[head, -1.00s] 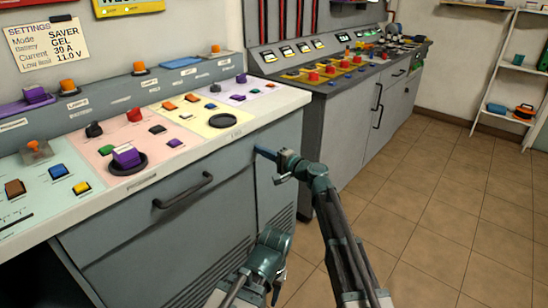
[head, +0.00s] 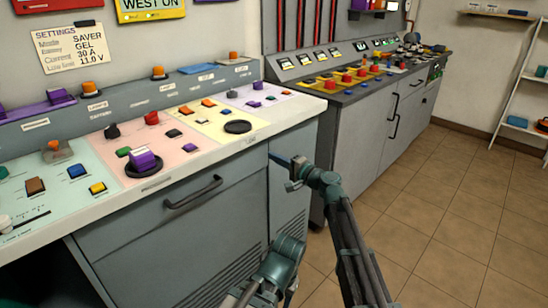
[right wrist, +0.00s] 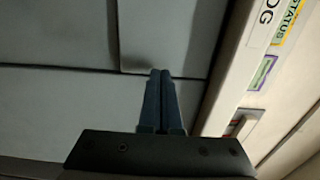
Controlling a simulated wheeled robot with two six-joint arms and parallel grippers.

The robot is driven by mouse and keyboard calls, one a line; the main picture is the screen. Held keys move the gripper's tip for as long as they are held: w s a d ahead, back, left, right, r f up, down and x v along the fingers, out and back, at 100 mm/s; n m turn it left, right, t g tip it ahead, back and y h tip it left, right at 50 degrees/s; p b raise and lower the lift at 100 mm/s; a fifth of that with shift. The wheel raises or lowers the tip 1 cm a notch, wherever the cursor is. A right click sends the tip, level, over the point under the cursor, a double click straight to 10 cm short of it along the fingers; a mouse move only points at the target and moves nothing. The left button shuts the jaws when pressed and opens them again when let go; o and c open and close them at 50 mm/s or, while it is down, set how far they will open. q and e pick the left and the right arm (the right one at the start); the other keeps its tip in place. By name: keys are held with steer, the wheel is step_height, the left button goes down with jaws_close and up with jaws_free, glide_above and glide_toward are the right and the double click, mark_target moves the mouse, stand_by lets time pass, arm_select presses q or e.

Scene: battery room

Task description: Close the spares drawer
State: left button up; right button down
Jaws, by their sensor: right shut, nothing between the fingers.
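The grey drawer front (head: 165,215) with a dark bar handle (head: 193,193) is under the near counter in the head view. It looks about flush with the cabinet; any small gap is hard to judge, and no spares label is readable. My right gripper (head: 272,156) is to the right of this handle, just under the counter edge. Its blue fingers are together and empty, pointing at the cabinet front. In the right wrist view the fingertips (right wrist: 160,72) are at a panel seam; I cannot tell whether they touch. My left gripper is not visible.
The near counter (head: 240,152) overhangs the front and carries buttons and knobs on coloured mats. A second grey cabinet (head: 360,150) with handles stands beyond it. The tiled floor (head: 440,220) to the right is clear. A white shelf (head: 520,95) stands at the far right.

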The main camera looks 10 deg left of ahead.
steer(key=v, duration=1.3)
steer(key=s+d+f+n+g+h, duration=0.2)
steer(key=s+f+n+g+h, duration=0.1)
steer(key=s+f, duration=0.35)
steer(key=s+d+f+n+g+h, duration=0.2)
steer(key=s+f+n+g+h, duration=0.1)
steer(key=s+f, duration=0.4)
steer(key=s+d+f+n+g+h, duration=0.1)
steer(key=s+d+f+g+h, duration=0.1)
steer(key=s+d+f+h, duration=0.35)
steer(key=s+d+f+g+h, duration=0.25)
steer(key=s+d, duration=0.35)
steer(key=d, duration=0.3)
steer(key=s+a+n+h, duration=0.2)
steer(key=s+a+n, duration=0.25)
steer(key=a, duration=0.55)
arm_select(q)
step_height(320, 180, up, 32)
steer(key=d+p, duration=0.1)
steer(key=p, duration=3)
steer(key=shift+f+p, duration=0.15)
steer(key=shift+p, duration=0.2)
arm_select(e)
step_height(320, 180, up, 31)
steer(key=shift+s+a+r, duration=0.15)
steer(key=shift+s+a, duration=0.05)
steer(key=shift+s, duration=0.3)
